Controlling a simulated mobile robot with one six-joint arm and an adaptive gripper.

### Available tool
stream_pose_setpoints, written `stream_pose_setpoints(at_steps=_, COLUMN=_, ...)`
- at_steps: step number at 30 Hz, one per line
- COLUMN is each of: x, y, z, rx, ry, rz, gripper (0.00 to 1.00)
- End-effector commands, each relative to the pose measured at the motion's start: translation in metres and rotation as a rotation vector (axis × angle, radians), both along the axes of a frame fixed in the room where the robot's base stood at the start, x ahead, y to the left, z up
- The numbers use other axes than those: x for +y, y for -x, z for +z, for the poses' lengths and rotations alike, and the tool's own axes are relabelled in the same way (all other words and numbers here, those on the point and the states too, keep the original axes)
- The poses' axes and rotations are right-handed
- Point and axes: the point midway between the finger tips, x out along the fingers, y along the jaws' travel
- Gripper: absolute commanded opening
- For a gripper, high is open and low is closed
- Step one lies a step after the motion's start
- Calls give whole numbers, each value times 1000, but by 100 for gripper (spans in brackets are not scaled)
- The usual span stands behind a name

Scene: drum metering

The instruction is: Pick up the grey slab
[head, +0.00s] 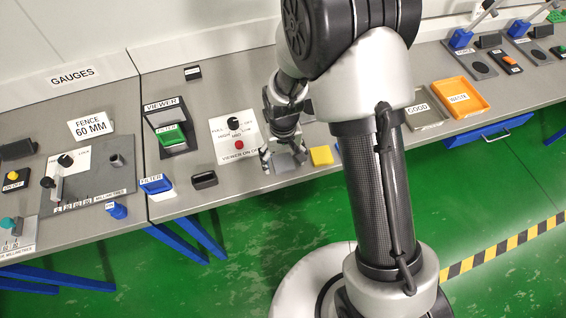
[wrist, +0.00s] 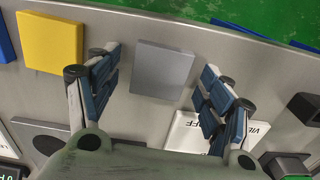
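The grey slab (wrist: 162,71) is a flat square plate lying on the metal bench top near its front edge. In the wrist view it sits between and just beyond the two open fingers of my gripper (wrist: 165,88), with a gap on each side. In the head view my gripper (head: 284,160) hangs low at the bench, and the slab (head: 283,163) shows between its fingertips, partly hidden by them. My gripper is open and holds nothing.
A yellow slab (head: 321,155) lies just beside the grey one, also seen in the wrist view (wrist: 50,42). A white panel (head: 236,137) with a red button is at the left. A black block (head: 204,180) lies near the front edge. An orange tray (head: 460,97) stands at the right.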

Motion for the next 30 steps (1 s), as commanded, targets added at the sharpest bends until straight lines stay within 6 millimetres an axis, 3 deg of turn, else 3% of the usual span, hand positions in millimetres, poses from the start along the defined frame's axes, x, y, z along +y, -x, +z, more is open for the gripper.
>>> stream_pose_setpoints(at_steps=21, x=0, y=0, z=0, rx=0, ry=0, rz=0, gripper=26)
stream_pose_setpoints(at_steps=30, x=0, y=0, z=4, rx=-1, ry=0, rz=0, gripper=25)
